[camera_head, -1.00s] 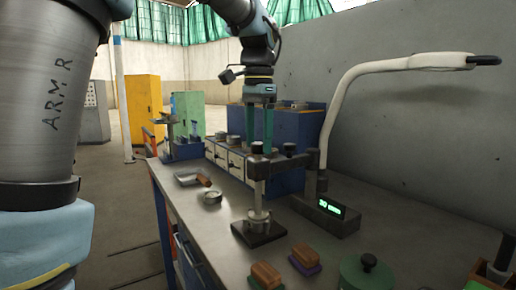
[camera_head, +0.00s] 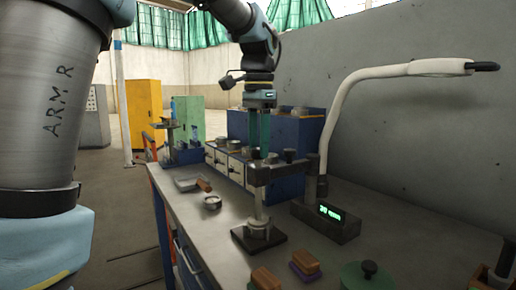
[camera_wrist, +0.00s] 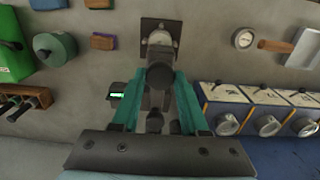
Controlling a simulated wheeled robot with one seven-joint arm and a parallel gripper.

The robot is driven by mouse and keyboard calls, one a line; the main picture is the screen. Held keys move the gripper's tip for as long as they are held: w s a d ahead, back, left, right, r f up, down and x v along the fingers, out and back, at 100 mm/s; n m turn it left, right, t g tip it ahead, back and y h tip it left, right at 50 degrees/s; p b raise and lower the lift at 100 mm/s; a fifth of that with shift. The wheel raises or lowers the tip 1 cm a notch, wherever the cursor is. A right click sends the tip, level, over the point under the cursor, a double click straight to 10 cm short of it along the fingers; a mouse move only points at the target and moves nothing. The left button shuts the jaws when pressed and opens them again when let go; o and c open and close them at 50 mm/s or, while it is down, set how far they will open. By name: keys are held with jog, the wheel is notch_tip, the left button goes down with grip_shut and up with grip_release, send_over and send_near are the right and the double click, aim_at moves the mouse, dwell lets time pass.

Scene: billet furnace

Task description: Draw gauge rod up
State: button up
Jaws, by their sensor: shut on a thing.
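The gauge stand has a dark square base (camera_head: 258,237), a pale upright shaft (camera_head: 259,203) and a dark side arm at its top. The gauge rod's dark round head (camera_wrist: 160,76) shows between the fingertips in the wrist view. My gripper (camera_head: 262,150) points straight down over the stand, its teal fingers shut on the rod's head. It also shows in the wrist view (camera_wrist: 158,88). The fingers hide part of the rod, and its lower end inside the stand cannot be made out.
A readout box (camera_head: 325,221) with green digits stands right of the stand. A bent pale lamp arm (camera_head: 342,108) rises behind it. Brown-topped blocks (camera_head: 305,262) and a green lidded pot (camera_head: 368,274) lie in front. Drawers (camera_head: 236,167) stand behind.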

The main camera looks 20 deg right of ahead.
jog(key=shift+r+p, duration=4.15)
jog(key=shift+r, duration=0.2)
jog(key=o, duration=1.1)
jog(key=shift+f, duration=0.1)
notch_tip(320, 180, up, 6)
jog(key=p, duration=0.6)
